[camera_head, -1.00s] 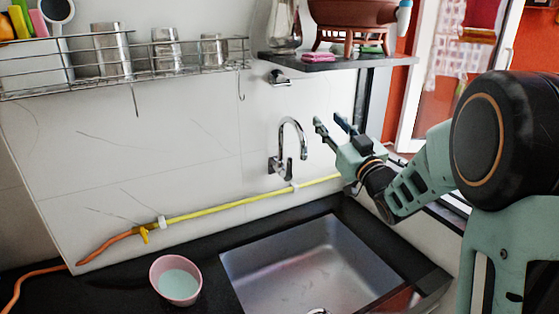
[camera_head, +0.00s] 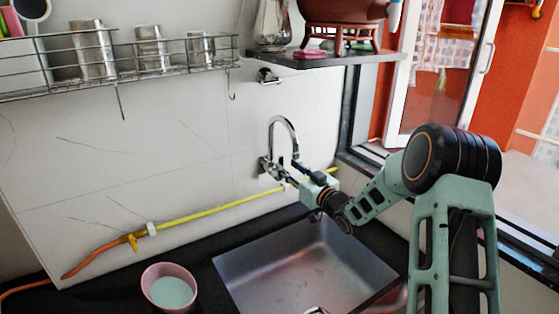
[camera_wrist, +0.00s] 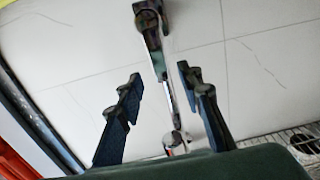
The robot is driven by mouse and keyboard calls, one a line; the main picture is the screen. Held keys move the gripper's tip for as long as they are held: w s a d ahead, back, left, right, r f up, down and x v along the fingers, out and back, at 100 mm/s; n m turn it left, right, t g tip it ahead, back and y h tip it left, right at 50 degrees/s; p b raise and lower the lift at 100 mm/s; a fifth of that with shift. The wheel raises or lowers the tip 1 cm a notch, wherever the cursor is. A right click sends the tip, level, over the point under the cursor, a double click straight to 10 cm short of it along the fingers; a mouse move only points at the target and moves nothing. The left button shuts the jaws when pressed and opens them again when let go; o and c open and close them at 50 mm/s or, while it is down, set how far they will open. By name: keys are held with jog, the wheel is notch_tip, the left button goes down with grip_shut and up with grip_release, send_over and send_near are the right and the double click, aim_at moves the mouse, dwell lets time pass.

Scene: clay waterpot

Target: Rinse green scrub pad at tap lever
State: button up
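The chrome tap (camera_head: 283,135) with its curved spout stands against the tiled wall behind the sink (camera_head: 300,268). My gripper (camera_head: 288,172) is at the tap's lower part, with its fingers apart. In the wrist view the open fingers (camera_wrist: 160,105) have the chrome tap (camera_wrist: 162,65) between them in the picture; I cannot tell whether they touch it. I see no pad held in the fingers. A small green piece (camera_head: 360,46) beneath the pot stand on the shelf may be the green scrub pad. The lever is hard to make out behind the fingers.
A yellow hose (camera_head: 215,208) runs along the wall. A pink bowl (camera_head: 169,290) with pale contents stands left of the sink. The dark shelf (camera_head: 330,61) carries a clay pot (camera_head: 343,10) and a pink pad (camera_head: 310,54). A wire rack (camera_head: 120,70) hangs upper left.

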aim_at(281, 162)
jog(key=shift+p+x, duration=0.4)
jog(key=shift+x, duration=2.15)
jog(key=shift+c, duration=0.4)
grip_shut()
